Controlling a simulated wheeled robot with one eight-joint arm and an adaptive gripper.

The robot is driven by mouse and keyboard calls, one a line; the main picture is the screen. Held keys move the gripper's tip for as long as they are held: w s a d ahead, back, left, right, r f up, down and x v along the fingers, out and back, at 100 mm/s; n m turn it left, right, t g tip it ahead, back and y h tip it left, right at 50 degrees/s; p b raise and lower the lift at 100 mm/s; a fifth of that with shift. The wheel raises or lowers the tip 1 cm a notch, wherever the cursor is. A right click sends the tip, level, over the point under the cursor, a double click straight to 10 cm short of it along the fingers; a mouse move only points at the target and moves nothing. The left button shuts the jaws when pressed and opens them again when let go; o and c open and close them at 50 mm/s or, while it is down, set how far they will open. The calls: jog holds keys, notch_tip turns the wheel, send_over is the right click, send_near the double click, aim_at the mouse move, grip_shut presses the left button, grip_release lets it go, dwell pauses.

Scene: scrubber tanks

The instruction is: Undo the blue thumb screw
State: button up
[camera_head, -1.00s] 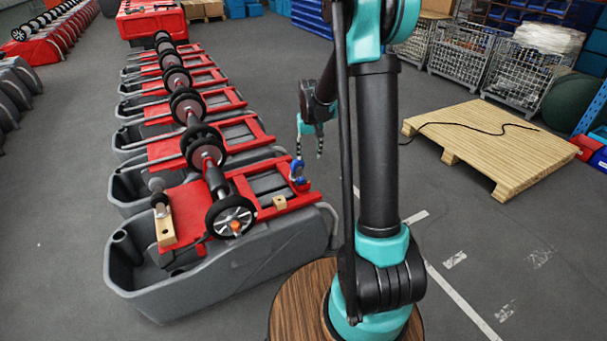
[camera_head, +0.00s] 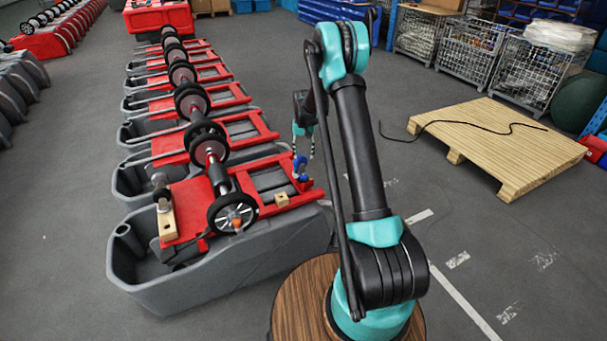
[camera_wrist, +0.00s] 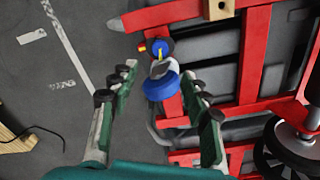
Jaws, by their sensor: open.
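The blue thumb screw (camera_head: 300,166) is at the right end of the nearest grey scrubber tank's red frame in the head view. In the wrist view its round blue head (camera_wrist: 160,87) lies between my spread fingers, with a gap to each. A grey piece adjoins it, with a smaller blue part (camera_wrist: 161,48) bearing a yellow mark beyond. My gripper (camera_head: 303,150) is open, pointing down just above the screw; it also shows in the wrist view (camera_wrist: 164,79). I cannot tell the exact height of the fingertips over the screw.
The nearest grey tank (camera_head: 250,262) carries a red frame and a black-wheeled shaft. More such tanks line up behind it. A wooden pallet (camera_head: 500,150) with a black cable lies to the right.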

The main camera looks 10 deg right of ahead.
aim_at(303, 176)
notch_tip(303, 176, down, 12)
jog(key=shift+r, duration=0.25)
grip_shut()
dwell(0.4)
